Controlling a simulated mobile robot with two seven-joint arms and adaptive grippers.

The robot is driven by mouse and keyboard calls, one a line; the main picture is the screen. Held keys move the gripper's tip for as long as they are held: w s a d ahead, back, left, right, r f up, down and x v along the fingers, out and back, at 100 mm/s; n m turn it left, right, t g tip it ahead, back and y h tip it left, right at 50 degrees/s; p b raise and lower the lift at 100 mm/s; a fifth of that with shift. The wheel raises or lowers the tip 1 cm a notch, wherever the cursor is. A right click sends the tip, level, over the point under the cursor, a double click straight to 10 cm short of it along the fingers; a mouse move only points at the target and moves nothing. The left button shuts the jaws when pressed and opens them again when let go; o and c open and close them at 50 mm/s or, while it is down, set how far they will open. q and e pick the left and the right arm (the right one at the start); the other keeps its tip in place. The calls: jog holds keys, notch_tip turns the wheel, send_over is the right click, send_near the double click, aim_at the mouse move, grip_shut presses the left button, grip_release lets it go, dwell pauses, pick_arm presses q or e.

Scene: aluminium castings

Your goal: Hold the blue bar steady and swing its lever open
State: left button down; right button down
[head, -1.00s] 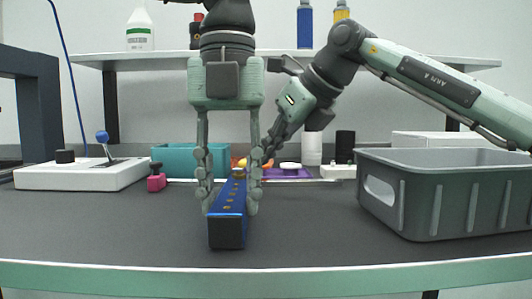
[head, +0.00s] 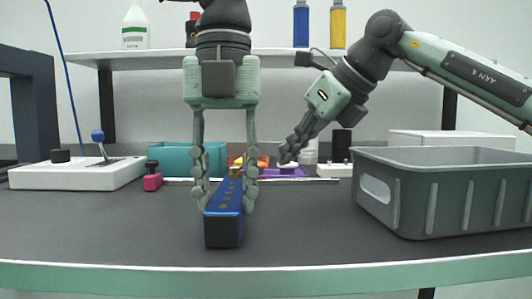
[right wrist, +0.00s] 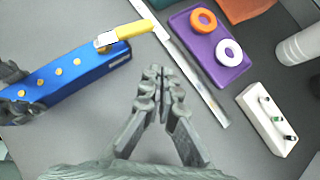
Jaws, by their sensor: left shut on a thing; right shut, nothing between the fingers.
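The blue bar (head: 224,208) lies on the dark table, pointing away from me, with several brass-coloured studs along its top. My left gripper (head: 225,192) comes down from above and is shut on the bar's sides. In the right wrist view the blue bar (right wrist: 75,75) has a yellow lever (right wrist: 132,29) with a silver block at its far end. The lever sticks out past the bar's end, roughly along its length. My right gripper (head: 285,156) is shut and empty, right of the bar's far end and apart from it. Its closed fingers show in the right wrist view (right wrist: 161,78).
A grey crate (head: 430,207) stands at the right. A purple tray (right wrist: 212,52) with an orange and a white ring lies beyond the bar, beside a white block with pegs (right wrist: 266,119). A white lever box (head: 75,175) stands at the left. The front table is clear.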

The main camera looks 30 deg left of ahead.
jog(key=w+d+r, duration=0.2)
jog(key=d+r, duration=0.3)
jog(key=r, duration=0.1)
jog(key=shift+d+r, duration=0.4)
jog(key=shift+w, duration=0.1)
pick_arm(q)
jog(key=c, duration=1)
grip_release()
